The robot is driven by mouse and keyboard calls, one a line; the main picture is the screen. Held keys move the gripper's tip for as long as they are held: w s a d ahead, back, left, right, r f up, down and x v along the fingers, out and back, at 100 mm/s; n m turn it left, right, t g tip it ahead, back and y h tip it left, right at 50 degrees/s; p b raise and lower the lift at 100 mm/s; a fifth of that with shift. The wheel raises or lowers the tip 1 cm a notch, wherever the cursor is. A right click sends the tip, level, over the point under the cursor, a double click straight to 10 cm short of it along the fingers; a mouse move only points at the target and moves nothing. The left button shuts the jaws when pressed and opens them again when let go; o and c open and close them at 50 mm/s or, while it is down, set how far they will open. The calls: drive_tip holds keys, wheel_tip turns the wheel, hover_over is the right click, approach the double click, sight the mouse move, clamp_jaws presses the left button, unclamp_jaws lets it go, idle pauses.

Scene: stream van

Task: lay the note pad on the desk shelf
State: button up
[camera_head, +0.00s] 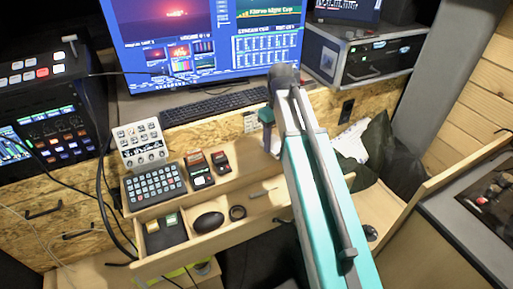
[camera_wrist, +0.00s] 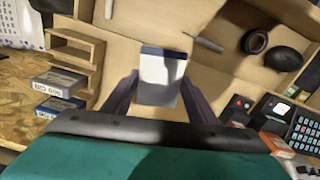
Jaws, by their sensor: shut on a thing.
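A note pad (camera_wrist: 155,92), white with a dark blue band along its top edge, shows in the middle of the wrist view. My gripper (camera_wrist: 159,75) is shut on it, with one dark finger at each side. The pale wooden desk shelf (camera_head: 245,163) runs below the monitor in the head view. The pad appears above bare wood in the wrist view; I cannot tell whether it touches. In the head view my arm covers the area, and I cannot make out the pad.
Small devices (camera_head: 200,172) and a keypad (camera_head: 155,188) stand on the left of the shelf. A lower tray (camera_head: 190,251) holds a black mouse (camera_head: 208,222) and a dark ring (camera_head: 237,212). A wooden organizer (camera_wrist: 88,45) and boxes (camera_wrist: 58,82) flank the pad at left.

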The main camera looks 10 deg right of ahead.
drive_tip(key=shift+d, duration=0.1)
idle(0.4)
drive_tip(key=shift+s+r+m, duration=0.1)
drive_tip(key=shift+s+m, duration=0.4)
drive_tip(key=s+a+r+m+p, duration=0.1)
drive_tip(key=s+a+m+p, duration=0.1)
drive_tip(key=s+m, duration=0.8)
drive_tip(key=shift+s+a+r, duration=0.15)
drive_tip(key=shift+a, duration=0.1)
drive_tip(key=shift+p, duration=0.3)
